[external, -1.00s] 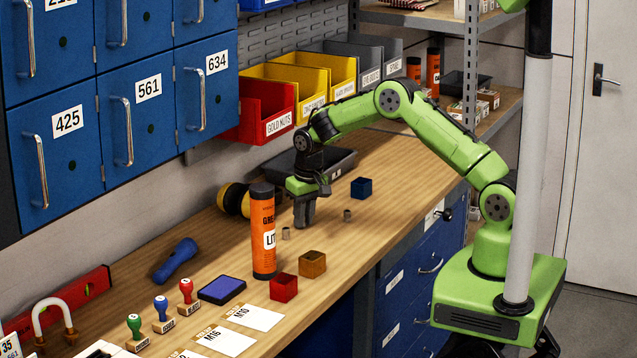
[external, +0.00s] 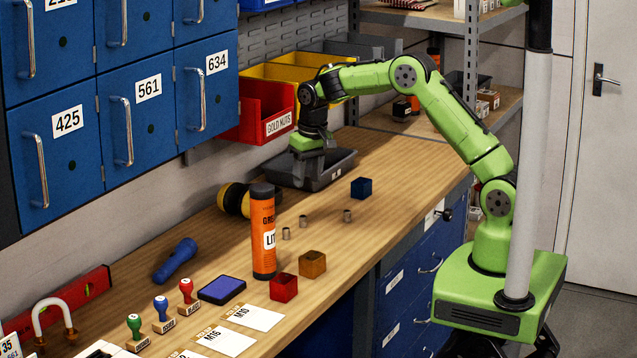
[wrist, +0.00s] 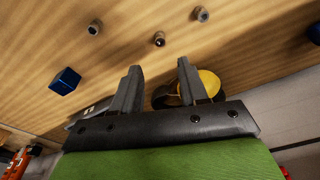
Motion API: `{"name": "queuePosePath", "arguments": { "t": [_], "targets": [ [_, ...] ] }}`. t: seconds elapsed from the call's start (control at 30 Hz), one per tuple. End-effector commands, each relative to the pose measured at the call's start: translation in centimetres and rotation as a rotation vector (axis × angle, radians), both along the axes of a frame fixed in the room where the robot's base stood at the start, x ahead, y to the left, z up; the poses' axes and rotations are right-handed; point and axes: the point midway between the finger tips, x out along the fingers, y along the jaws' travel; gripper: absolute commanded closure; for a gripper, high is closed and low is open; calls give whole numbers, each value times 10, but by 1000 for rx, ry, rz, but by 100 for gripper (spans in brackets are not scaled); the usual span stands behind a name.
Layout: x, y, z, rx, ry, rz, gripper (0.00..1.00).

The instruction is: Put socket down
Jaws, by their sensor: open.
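Three small grey metal sockets stand apart on the wooden bench: one on the right (external: 347,215), a middle one (external: 303,221) and a left one (external: 286,233). In the wrist view they show as a left socket (wrist: 95,28), a middle socket (wrist: 159,39) and a right socket (wrist: 201,14), all beyond the fingertips. My gripper (external: 309,177) is raised above the bench, in front of the dark tray and behind the middle socket. In the wrist view its fingers (wrist: 160,68) are spread, with nothing between them.
A dark tray (external: 337,174) and yellow-black ear defenders (external: 236,199) lie by the wall. A blue cube box (external: 361,187) is to the right. An orange tube (external: 263,235) stands left of the sockets, with red (external: 284,288) and brown (external: 312,264) boxes in front.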

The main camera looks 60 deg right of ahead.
Motion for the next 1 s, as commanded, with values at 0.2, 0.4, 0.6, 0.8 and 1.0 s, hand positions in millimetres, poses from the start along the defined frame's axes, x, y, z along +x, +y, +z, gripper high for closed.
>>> {"name": "queuePosePath", "arguments": {
  "t": [0.2,0.4,0.6,0.8,1.0],
  "targets": [
    [-21,6,43,-13,-32,35,57],
    [-111,21,127,-52,-124,149,57],
    [-234,34,163,-73,-231,264,57],
    [-327,44,144,-68,-318,352,57],
    [-349,48,131,-64,-338,380,57]
  ]
}}
